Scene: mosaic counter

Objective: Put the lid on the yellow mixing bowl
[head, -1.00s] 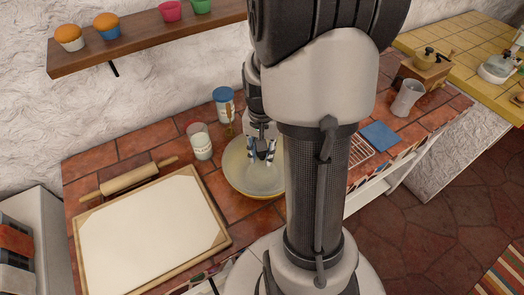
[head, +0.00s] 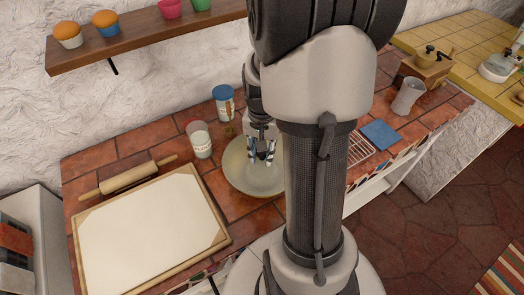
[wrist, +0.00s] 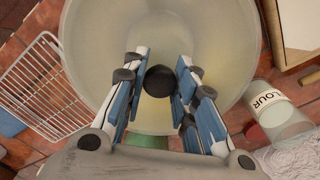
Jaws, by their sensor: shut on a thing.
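The lid looks level and centred over the bowl. I cannot tell whether its rim touches all round. My arm column hides the bowl's right edge.
A flour jar (head: 201,140) and a blue-lidded jar (head: 223,104) stand close behind left. A pastry board (head: 83,214) and rolling pin (head: 128,176) lie left. A wire rack (wrist: 38,88) lies on the other side, near a blue cloth (head: 380,134).

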